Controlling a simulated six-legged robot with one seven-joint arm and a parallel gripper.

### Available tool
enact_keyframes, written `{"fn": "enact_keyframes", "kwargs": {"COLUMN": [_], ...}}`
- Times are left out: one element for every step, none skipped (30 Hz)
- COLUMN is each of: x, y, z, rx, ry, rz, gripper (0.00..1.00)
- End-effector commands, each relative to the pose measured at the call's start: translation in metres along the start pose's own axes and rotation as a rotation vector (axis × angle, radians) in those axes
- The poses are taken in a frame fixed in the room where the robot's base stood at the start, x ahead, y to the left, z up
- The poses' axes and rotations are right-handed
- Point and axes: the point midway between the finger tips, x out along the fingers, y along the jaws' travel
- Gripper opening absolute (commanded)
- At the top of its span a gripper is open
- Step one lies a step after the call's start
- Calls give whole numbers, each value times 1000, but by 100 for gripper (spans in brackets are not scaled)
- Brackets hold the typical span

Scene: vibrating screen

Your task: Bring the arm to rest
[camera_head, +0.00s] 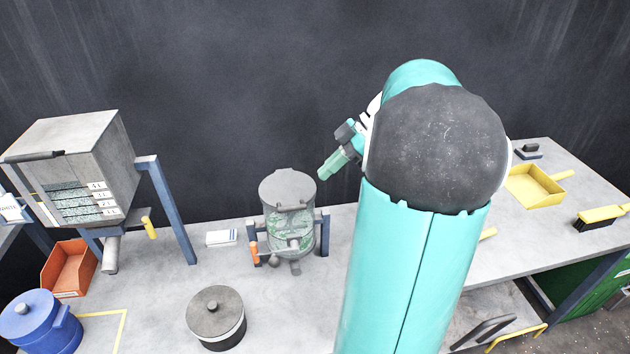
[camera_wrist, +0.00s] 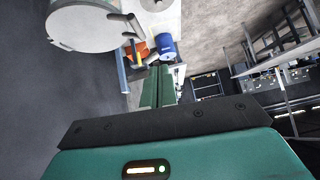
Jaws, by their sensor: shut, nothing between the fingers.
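My gripper (camera_head: 333,163) hangs in the air in the head view, to the right of and a little above the lidded glass vessel. Its green fingers are together with nothing between them. It also shows in the wrist view (camera_wrist: 158,85), fingers side by side. My large teal arm fills the middle right of the head view and hides part of the bench (camera_head: 290,305) behind it. The grey-lidded vessel (camera_head: 289,200) stands upright on the bench. Its round grey top (camera_wrist: 88,25) shows at the upper left of the wrist view, apart from my fingers.
A grey screening box (camera_head: 85,150) on a blue frame stands at left, with an orange bin (camera_head: 70,268) and a blue pot (camera_head: 40,322) below. A dark-lidded pot (camera_head: 216,317) sits at front. A yellow dustpan (camera_head: 536,186) and brush (camera_head: 600,215) lie at right.

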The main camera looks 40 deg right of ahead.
Motion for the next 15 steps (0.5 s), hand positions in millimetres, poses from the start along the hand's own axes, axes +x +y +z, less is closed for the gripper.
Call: {"fn": "enact_keyframes", "kwargs": {"x": [-5,-7,-10,-12,-13,-13,-14,-14,-14,-14,-14,-14,-14,-13,-10], "y": [-1,-1,-2,-2,-2,-3,-3,-3,-3,-4,-4,-4,-4,-5,-6], "z": [0,0,0,0,0,0,1,1,1,1,1,1,1,0,-3], "rx": [-1,-1,-1,-1,-1,0,0,-1,-1,-1,-1,-1,0,2,10], "ry": [1,1,0,0,0,1,1,1,1,1,1,1,0,-3,-11], "rz": [-2,-2,-1,-1,-1,-2,-2,-2,-2,-2,-2,-2,-3,-4,-7], "gripper": [0,0,0,0,0,0,0,0,0,0,0,0,0,0,0]}}
